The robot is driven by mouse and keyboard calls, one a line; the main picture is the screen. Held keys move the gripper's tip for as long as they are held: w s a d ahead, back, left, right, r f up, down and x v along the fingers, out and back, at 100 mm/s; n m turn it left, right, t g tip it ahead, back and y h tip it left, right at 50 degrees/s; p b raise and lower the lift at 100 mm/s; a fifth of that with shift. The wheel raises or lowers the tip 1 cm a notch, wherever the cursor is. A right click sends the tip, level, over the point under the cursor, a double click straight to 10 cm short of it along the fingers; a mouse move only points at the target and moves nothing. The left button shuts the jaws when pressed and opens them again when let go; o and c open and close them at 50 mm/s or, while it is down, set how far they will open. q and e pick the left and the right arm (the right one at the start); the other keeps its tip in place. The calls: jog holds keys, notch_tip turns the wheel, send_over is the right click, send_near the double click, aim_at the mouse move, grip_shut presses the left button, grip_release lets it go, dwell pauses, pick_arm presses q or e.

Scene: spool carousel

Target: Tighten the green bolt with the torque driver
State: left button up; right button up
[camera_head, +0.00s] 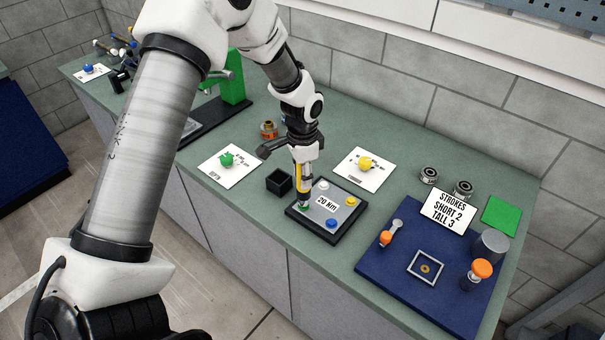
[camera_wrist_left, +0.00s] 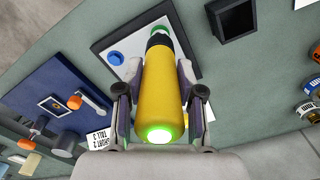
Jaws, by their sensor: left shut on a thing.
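My left gripper (camera_head: 304,152) is shut on the torque driver (camera_head: 300,182), which has a yellow body and a dark nose. It holds the driver upright, nose down, over the near left corner of the grey bolt plate (camera_head: 340,207). The green bolt (camera_head: 304,208) shows at the driver's tip; I cannot tell whether the tip is seated on it. The wrist view shows the driver (camera_wrist_left: 158,90) between both fingers, with a green light (camera_wrist_left: 158,134) glowing on its rear end. White (camera_head: 322,184), yellow (camera_head: 351,201) and blue (camera_head: 331,223) bolts sit on the other corners.
A "20 Nm" label lies mid-plate. An open black box (camera_head: 279,183) stands left of the plate. Cards with a green knob (camera_head: 226,159) and a yellow knob (camera_head: 365,163) lie behind. A blue board (camera_head: 390,280) with orange-topped parts is at right. A green press (camera_head: 235,82) stands back left.

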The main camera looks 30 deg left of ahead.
pick_arm(q)
notch_tip(320, 180, up, 2)
jog(key=shift+w+r+p, duration=0.1)
jog(key=shift+p, duration=0.9)
notch_tip(320, 180, up, 3)
jog(key=shift+f+p, duration=0.1)
jog(key=shift+p, duration=1.05)
